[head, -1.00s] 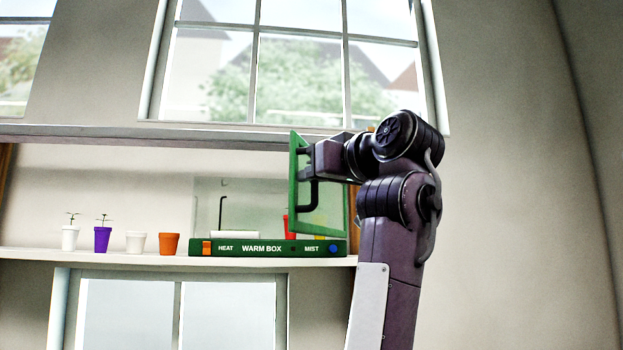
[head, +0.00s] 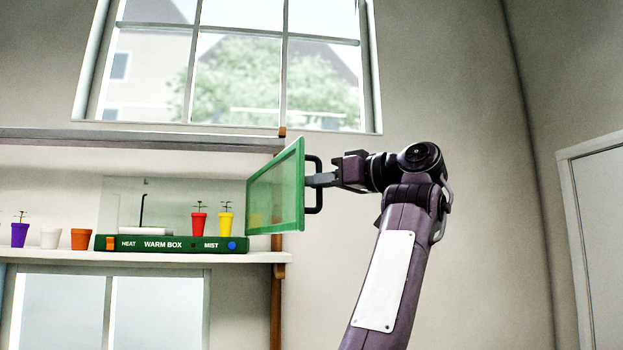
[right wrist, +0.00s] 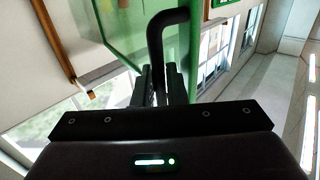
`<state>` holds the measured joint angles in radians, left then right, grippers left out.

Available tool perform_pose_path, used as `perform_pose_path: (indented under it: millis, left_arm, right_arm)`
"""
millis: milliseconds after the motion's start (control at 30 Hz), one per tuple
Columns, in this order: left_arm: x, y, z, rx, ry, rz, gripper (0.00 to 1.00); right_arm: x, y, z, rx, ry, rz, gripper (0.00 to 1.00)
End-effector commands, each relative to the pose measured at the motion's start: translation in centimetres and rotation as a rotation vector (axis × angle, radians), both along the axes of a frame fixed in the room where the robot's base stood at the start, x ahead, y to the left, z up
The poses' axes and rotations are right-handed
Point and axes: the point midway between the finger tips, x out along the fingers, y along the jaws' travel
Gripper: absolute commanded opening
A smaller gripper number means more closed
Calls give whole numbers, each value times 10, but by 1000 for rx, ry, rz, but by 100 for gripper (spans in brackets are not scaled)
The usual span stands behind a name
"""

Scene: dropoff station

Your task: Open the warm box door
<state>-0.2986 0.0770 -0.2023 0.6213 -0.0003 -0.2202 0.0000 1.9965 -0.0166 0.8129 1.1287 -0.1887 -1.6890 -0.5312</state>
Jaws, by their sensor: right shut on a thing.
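The warm box (head: 170,244) sits on the shelf, with a green base and clear walls. Its green-framed door (head: 276,190) is swung out to the right of the box, and the box front is open to view. My right gripper (head: 312,181) is shut on the black door handle (head: 318,207) from the right side. In the right wrist view the handle (right wrist: 155,38) runs down between the fingers (right wrist: 160,88), with the green door (right wrist: 125,30) behind it. My left gripper is not in view.
A red pot (head: 199,224) and a yellow pot (head: 225,223) with seedlings stand in the box. Purple (head: 19,235), white (head: 50,238) and orange (head: 81,239) pots stand on the shelf (head: 60,256) to its left. Free room lies right of the door, before the wall.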

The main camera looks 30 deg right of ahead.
Motion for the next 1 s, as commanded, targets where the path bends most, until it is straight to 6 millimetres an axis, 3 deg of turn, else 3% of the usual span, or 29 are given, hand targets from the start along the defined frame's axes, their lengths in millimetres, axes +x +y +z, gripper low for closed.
perform_pose_path:
  millis: [600, 633, 733, 1000]
  left_arm:
    - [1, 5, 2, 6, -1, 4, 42]
    - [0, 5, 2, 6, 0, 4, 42]
    - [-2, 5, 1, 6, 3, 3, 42]
    - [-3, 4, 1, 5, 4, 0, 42]
  right_arm:
    - [2, -9, 2, 0, -1, 42, 0]
    - [2, -9, 2, 0, -1, 42, 14]
    - [2, -9, 2, -1, -1, 42, 27]
    - [2, -10, 0, -1, 0, 42, 27]
